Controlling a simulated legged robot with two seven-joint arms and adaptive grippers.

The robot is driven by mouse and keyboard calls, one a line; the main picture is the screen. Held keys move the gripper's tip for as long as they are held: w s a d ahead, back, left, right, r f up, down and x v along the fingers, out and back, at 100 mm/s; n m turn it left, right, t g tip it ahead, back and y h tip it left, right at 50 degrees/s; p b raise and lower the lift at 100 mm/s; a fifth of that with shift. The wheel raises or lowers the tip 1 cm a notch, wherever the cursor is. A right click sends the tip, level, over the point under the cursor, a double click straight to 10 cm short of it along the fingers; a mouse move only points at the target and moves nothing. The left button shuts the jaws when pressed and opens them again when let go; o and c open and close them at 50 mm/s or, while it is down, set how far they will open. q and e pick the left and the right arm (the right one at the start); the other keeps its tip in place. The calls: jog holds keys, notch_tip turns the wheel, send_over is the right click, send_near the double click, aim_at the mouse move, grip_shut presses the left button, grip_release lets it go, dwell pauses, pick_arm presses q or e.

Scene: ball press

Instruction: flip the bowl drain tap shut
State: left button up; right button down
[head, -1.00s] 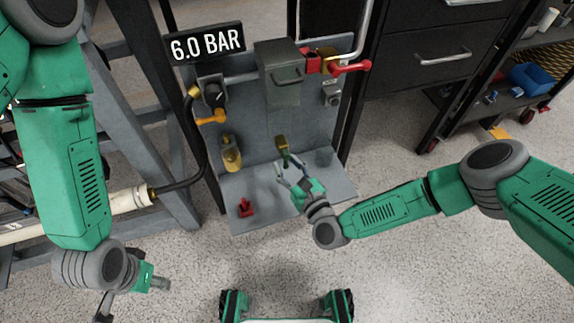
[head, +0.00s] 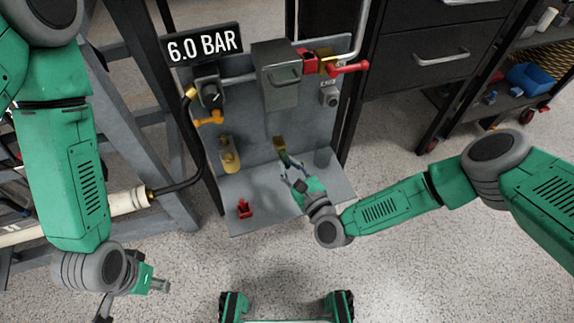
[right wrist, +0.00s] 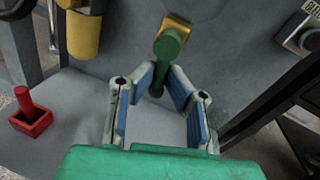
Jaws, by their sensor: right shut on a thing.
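The bowl drain tap is a brass valve (head: 279,143) with a green lever, low on the grey panel below the hanging metal box. In the right wrist view the green lever (right wrist: 167,50) hangs down and slightly left from the brass body (right wrist: 177,22). My right gripper (head: 291,168) reaches it from the front right. Its blue finger pads (right wrist: 164,88) are on both sides of the lever's lower part, shut on it. My left gripper (head: 160,286) hangs at the lower left, away from the panel; its finger gap is too small to judge.
A yellow canister (head: 229,157), an orange-handled valve (head: 209,118) and a red-handled valve (head: 348,68) are on the panel. A sign reads 6.0 BAR (head: 203,44).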

jog(key=r+n+h+p, duration=0.1)
jog(key=n, duration=0.3)
jog(key=d+r+n+h+p, duration=0.1)
jog(key=n+p, duration=0.1)
jog(key=n, duration=0.3)
jog(key=d+r+n+h+p, duration=0.1)
jog(key=n+p, duration=0.1)
jog(key=n, duration=0.2)
jog(key=shift+w+n+g+h, duration=0.15)
jog(key=shift+n+g+h, duration=0.15)
jog(key=shift+a+f, duration=0.1)
dwell(0.6)
jog(key=c, duration=1.6)
grip_release()
jog(key=shift+w, duration=0.1)
